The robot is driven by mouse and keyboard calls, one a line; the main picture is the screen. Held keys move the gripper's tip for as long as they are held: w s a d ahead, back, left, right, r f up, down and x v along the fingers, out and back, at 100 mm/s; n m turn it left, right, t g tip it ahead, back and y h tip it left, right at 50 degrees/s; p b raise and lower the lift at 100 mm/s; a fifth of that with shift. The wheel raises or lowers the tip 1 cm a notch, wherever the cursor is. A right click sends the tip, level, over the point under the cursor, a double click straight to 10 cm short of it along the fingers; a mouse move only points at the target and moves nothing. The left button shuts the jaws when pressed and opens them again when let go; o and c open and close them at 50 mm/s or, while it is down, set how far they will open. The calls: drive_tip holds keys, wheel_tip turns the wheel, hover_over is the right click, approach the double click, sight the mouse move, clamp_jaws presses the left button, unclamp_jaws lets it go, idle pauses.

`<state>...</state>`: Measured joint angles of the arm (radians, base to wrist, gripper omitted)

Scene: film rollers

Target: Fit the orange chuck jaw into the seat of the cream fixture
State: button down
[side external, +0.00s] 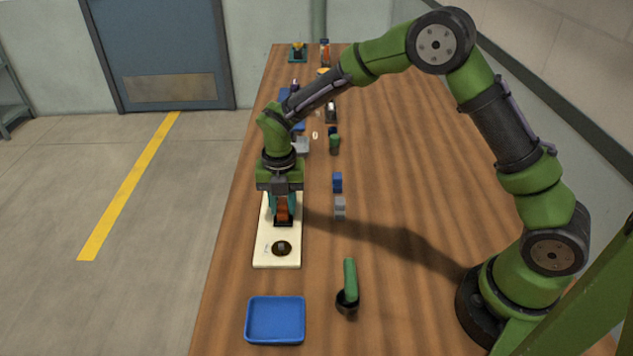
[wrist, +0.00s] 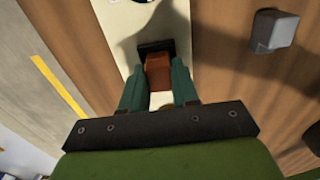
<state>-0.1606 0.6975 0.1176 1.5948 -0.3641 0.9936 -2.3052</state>
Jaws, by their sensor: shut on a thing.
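The cream fixture (side external: 264,228) is a long flat plate near the left edge of the table, and it also shows in the wrist view (wrist: 122,32). A dark round part (side external: 282,248) sits on its near end. My gripper (side external: 283,214) points down over the plate, its teal fingers shut on the orange chuck jaw (side external: 283,206). In the wrist view the jaw (wrist: 158,74) is between the fingertips (wrist: 159,92), beside a black square part (wrist: 156,47). I cannot tell whether the jaw touches that part or is in it. The jaw's underside is hidden.
A blue tray (side external: 275,319) stands empty at the near end. A green part with a black base (side external: 349,286), a grey block (side external: 339,207) and a blue block (side external: 337,182) stand right of the plate. Several small items crowd the far end. The table's right side is mostly clear.

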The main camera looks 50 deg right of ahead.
drive_tip(key=shift+s+f, duration=0.2)
drive_tip(key=shift+f, duration=0.75)
drive_tip(key=c, duration=0.8)
unclamp_jaws()
drive_tip(key=shift+o, duration=1.2)
drive_tip(key=shift+w+d, duration=0.1)
drive_tip(key=shift+d, duration=0.2)
drive_tip(key=shift+r, duration=0.6)
drive_tip(key=c, duration=0.3)
drive_tip(key=shift+o, duration=0.3)
drive_tip(key=shift+r, duration=0.25)
drive_tip(key=o, duration=0.3)
drive_tip(key=shift+r, duration=0.25)
drive_tip(key=shift+o, duration=0.2)
drive_tip(key=shift+a+r, duration=0.15)
drive_tip(key=shift+r, duration=1.15)
drive_tip(key=shift+a+r, duration=0.15)
drive_tip(key=shift+r, duration=1.1)
